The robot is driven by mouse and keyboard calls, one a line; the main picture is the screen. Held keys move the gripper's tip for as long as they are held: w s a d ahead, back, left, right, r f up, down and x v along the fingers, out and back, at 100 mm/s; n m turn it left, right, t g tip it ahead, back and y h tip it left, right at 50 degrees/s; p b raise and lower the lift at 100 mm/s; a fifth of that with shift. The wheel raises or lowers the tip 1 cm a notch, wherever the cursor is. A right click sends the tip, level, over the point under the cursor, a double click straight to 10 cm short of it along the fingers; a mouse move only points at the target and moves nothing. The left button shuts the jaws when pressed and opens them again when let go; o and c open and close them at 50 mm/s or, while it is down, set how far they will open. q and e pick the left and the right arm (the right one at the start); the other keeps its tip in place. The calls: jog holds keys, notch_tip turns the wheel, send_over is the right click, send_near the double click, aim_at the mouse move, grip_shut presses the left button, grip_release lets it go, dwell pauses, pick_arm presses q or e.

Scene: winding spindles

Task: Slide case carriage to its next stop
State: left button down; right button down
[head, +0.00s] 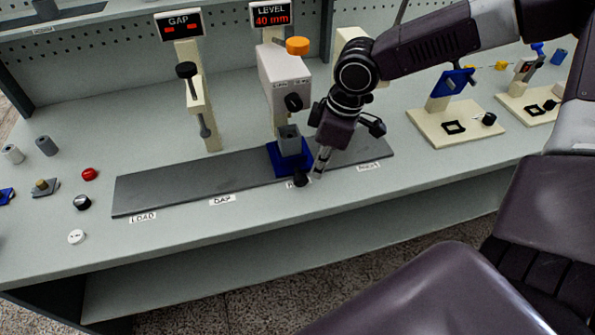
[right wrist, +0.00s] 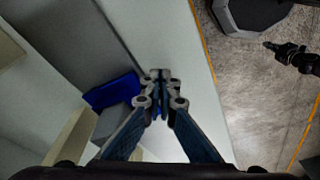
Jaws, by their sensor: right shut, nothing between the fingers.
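The blue carriage (head: 290,157) stands on the dark grey track (head: 190,182) under the level station, with a grey open-topped case (head: 289,139) in it. A black knob (head: 300,179) is at its front. The carriage also shows as a blue shape in the right wrist view (right wrist: 113,91). My right gripper (head: 321,163) is shut and empty, pointing down just right of the carriage and knob. Whether it touches them I cannot tell. Track labels read LOAD (head: 143,217) and GAP (head: 221,200); one by the knob is partly hidden and the rightmost (head: 368,166) is blurred. My left gripper is out of view.
The gap post (head: 194,100) and the level station (head: 283,80), showing 40 mm, stand behind the track. Red, black and white buttons (head: 89,174) lie left of it. Cream stands (head: 455,128) are at the right. The track left of the carriage is clear.

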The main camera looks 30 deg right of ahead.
aim_at(314, 185)
jog(key=shift+f, duration=0.1)
dwell(0.3)
jog(key=shift+f+b, duration=1.1)
jog(key=shift+f, duration=0.55)
